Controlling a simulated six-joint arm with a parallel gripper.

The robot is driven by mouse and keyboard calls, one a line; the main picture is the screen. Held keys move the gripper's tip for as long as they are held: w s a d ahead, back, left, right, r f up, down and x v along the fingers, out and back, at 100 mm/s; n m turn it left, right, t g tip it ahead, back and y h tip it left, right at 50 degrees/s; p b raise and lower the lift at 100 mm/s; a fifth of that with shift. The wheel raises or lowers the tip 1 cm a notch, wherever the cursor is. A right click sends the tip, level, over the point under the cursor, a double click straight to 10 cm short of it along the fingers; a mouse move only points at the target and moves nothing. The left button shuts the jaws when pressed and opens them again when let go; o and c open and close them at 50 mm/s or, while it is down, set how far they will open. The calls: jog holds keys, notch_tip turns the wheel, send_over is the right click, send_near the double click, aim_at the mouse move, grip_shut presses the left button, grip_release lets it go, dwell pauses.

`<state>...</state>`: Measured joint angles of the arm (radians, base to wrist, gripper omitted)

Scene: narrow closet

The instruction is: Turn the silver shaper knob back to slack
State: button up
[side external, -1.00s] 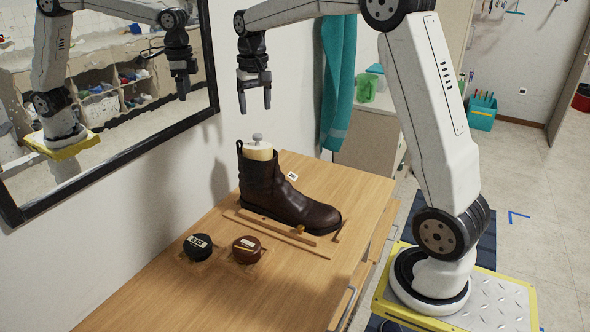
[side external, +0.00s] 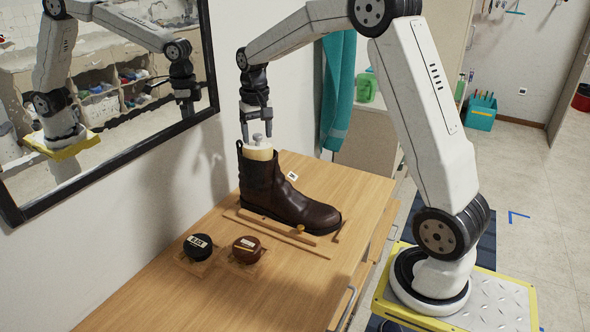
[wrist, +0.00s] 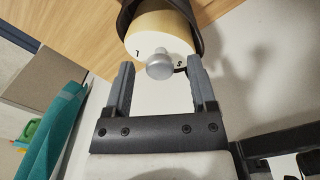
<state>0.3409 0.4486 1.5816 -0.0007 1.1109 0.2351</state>
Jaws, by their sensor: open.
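The dark brown boot (side external: 285,198) stands upright on the wooden bench top. A pale shaper (side external: 258,152) sits in its shaft, with the silver knob (side external: 258,138) on top. In the wrist view the silver knob (wrist: 160,66) shows in front of the shaper's white top face, which bears dark marks on either side, one like an "S". My gripper (side external: 257,136) points down over the boot, its fingers at about knob height. In the wrist view my gripper (wrist: 160,76) is open, one finger on each side of the knob, with gaps between; neither finger visibly touches it.
Wooden strips (side external: 285,235) lie along the boot's near side. A black tin (side external: 198,246) and a brown tin (side external: 246,249) sit at the front left. A framed mirror (side external: 110,95) hangs on the wall to the left. A teal cloth (side external: 338,90) hangs behind.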

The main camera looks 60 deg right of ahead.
grip_shut()
jog(key=shift+n, duration=0.5)
jog(key=n, duration=0.3)
jog(key=shift+n, duration=0.3)
jog(key=n, duration=0.9)
jog(key=shift+t, duration=0.3)
jog(key=n, duration=0.4)
jog(key=shift+n, duration=0.3)
